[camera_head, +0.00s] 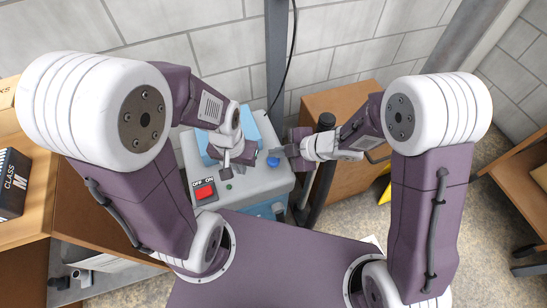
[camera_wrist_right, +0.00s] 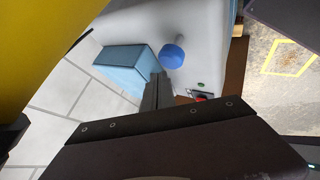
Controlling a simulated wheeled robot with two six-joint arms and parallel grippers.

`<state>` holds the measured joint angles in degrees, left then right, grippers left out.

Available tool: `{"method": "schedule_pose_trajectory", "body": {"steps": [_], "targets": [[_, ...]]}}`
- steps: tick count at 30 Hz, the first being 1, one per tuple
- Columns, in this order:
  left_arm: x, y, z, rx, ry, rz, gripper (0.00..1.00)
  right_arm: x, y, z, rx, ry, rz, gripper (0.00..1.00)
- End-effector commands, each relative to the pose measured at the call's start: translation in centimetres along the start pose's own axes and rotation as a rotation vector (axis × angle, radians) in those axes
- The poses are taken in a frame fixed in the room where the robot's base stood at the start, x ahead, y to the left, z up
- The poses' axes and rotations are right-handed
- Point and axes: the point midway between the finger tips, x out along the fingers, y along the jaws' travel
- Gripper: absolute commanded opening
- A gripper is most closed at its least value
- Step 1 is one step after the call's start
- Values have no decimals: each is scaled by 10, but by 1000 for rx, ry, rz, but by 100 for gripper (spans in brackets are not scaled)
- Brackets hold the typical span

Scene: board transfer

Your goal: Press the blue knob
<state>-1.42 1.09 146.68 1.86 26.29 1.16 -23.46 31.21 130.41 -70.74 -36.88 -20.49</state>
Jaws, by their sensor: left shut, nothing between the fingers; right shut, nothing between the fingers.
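The blue knob (camera_head: 274,161) stands on the right part of the top of a grey machine (camera_head: 255,185). In the right wrist view the knob (camera_wrist_right: 172,56) is a round blue cap on a pale surface. My right gripper (camera_head: 279,153) is shut and empty, its tip close beside the knob. In the right wrist view its fingertips (camera_wrist_right: 157,78) show just below the knob; I cannot tell whether they touch it. My left gripper (camera_head: 225,163) is shut and empty over the machine, left of the knob, by a light blue block (camera_head: 268,131).
A red switch (camera_head: 204,192) marked OFF and ON and a small green button (camera_head: 229,187) are on the machine's front. The light blue block also shows in the right wrist view (camera_wrist_right: 122,65). A wooden cabinet (camera_head: 340,100) stands to the right. A dark post rises behind.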

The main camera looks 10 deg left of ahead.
Motion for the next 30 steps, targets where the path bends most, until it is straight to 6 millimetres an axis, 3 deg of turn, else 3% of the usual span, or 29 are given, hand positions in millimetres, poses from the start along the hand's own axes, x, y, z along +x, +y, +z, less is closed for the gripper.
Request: {"method": "schedule_pose_trajectory", "body": {"steps": [30], "targets": [[5, 0, 1, 0, 0, 0, 0, 6, -4, 4, 0, 0, 0, 0]]}}
